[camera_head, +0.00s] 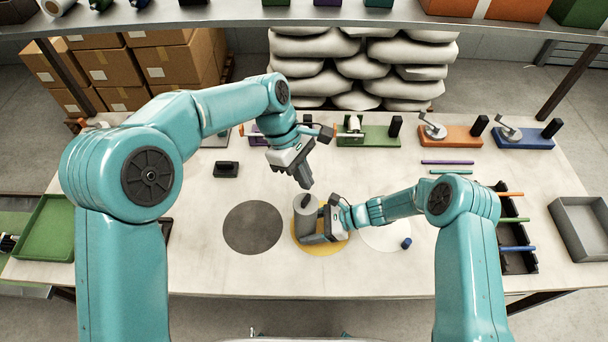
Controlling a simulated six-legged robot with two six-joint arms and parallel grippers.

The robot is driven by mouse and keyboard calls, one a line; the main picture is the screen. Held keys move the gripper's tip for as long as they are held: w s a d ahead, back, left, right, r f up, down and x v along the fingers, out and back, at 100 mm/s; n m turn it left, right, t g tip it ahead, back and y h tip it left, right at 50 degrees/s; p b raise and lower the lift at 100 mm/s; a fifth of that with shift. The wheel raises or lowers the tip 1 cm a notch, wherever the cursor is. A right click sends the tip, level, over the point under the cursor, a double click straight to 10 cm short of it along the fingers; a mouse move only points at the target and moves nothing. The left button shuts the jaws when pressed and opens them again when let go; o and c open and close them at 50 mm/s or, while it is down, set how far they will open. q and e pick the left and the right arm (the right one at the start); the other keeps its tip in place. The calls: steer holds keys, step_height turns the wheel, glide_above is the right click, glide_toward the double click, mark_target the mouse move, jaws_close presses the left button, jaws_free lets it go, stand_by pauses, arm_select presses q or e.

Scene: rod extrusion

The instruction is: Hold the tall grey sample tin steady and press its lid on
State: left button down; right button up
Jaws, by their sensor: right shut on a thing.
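The tall grey sample tin (303,222) stands upright on the yellow disc (340,248) near the middle front of the table. My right gripper (313,219) comes in from the right and is shut around the tin's side, one finger low in front. My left gripper (306,184) points down just above the tin's top, its dark fingers together with nothing seen between them. A pale top shows on the tin, but I cannot tell how the lid sits on it.
A dark grey disc (253,228) lies left of the tin. A white disc (386,234) lies right, with a small blue cylinder (406,243) on it. Behind stand green (372,136), orange (450,136) and blue (524,137) fixtures. A black rack (519,262) holds coloured rods at right.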

arm_select(q)
steer(key=shift+f, duration=0.3)
stand_by(0.4)
steer(key=shift+f, duration=2.2)
step_height(320, 180, up, 7)
stand_by(0.5)
arm_select(e)
steer(key=o, duration=0.9)
steer(key=shift+c, duration=0.2)
